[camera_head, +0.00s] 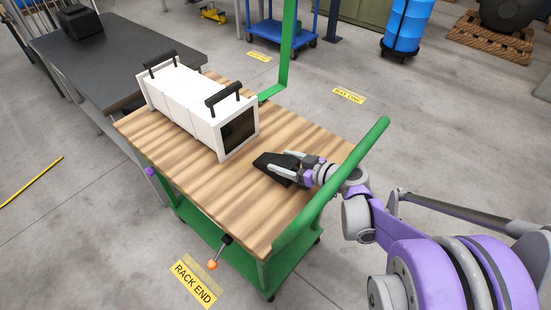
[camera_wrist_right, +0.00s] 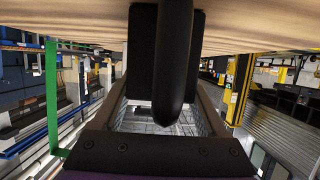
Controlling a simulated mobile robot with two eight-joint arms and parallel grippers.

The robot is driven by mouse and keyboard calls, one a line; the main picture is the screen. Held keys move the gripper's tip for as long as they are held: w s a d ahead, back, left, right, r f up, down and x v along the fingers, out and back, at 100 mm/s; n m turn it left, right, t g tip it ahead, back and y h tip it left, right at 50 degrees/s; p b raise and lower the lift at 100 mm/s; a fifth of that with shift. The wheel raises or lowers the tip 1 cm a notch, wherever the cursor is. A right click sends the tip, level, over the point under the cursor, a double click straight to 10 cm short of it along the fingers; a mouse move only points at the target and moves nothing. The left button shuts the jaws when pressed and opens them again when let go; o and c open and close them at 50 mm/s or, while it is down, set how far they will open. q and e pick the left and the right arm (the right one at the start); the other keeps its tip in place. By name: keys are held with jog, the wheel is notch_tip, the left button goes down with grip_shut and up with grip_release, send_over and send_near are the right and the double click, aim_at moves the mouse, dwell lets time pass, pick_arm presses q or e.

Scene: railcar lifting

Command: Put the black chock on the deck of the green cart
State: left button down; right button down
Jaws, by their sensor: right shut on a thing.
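The black chock (camera_head: 269,164) is at the wooden deck (camera_head: 190,180) of the green cart, near its right end. My right gripper (camera_head: 286,170) is shut on the chock, reaching in from the right past the green push handle. In the right wrist view the dark grip of the chock (camera_wrist_right: 174,70) stands between the black finger pads, with the deck (camera_wrist_right: 90,18) close by at the top. I cannot tell whether the chock touches the deck or hangs just above it. My left gripper is not in view.
A white box with black handles (camera_head: 200,110) stands on the deck left of the chock. The cart's green handle bar (camera_head: 345,175) rises beside my right arm. A dark table (camera_head: 120,60) adjoins behind left. Bare deck lies in front of the chock.

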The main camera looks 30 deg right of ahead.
jog(key=shift+s+d, duration=0.15)
jog(key=shift+s, duration=0.15)
grip_release()
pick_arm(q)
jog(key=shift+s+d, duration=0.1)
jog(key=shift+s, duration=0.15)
pick_arm(e)
jog(key=shift+s+r, duration=0.1)
jog(key=shift+r, duration=0.05)
pick_arm(q)
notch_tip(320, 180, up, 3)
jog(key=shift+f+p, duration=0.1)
jog(key=shift+p, duration=1.15)
pick_arm(e)
jog(key=v, duration=1.1)
jog(key=shift+s+d, duration=0.2)
jog(key=shift+s, duration=0.1)
